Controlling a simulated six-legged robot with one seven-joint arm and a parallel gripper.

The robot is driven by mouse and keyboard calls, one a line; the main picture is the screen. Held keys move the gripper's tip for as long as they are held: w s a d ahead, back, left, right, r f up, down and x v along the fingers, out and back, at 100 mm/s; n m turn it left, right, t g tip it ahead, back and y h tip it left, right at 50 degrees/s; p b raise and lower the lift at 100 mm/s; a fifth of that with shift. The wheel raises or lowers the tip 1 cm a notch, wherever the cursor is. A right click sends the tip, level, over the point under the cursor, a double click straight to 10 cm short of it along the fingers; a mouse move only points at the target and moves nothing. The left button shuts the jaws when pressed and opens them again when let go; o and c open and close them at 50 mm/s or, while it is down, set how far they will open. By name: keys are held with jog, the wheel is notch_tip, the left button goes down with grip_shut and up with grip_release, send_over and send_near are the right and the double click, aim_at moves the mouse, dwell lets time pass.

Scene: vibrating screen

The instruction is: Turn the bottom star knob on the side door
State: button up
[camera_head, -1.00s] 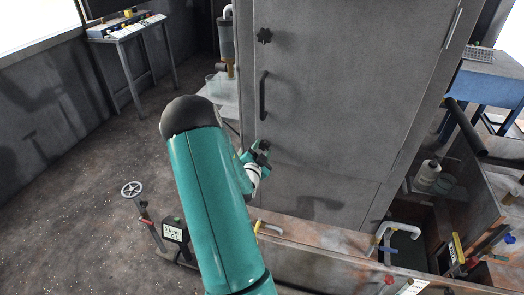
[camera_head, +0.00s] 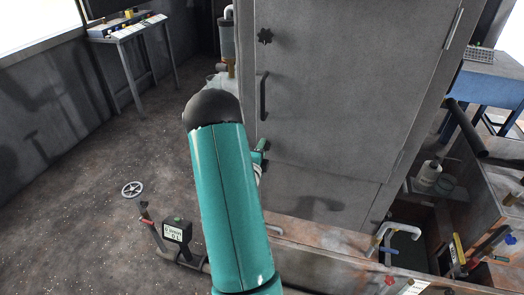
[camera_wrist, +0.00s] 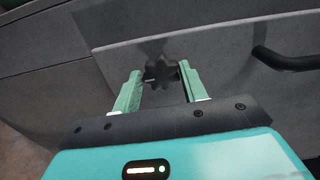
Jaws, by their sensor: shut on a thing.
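The bottom star knob (camera_wrist: 160,71) is dark and lobed. In the wrist view it sits between the two pale green fingers of my gripper (camera_wrist: 160,69), on the grey side door (camera_wrist: 215,50). My gripper is shut on the knob, with one finger on each side. In the head view my teal arm hides the bottom knob, and only a small part of my gripper (camera_head: 262,150) shows at the arm's right edge, close to the door (camera_head: 340,90). The top star knob (camera_head: 264,35) is on the door's upper left, apart from my gripper.
A black door handle (camera_head: 263,97) stands out between the two knobs and also shows at the right in the wrist view (camera_wrist: 285,60). A rusty ledge (camera_head: 320,235) runs below the door. A handwheel (camera_head: 132,189) and a labelled box (camera_head: 178,231) stand left of my arm.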

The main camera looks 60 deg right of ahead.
jog(key=shift+w+r+m, duration=0.1)
jog(key=shift+m, duration=0.2)
jog(key=o, duration=1)
jog(key=shift+c, duration=0.2)
jog(key=shift+a, duration=0.15)
jog(key=s+a, duration=0.2)
jog(key=a, duration=1.1)
jog(key=shift+s+a, duration=0.15)
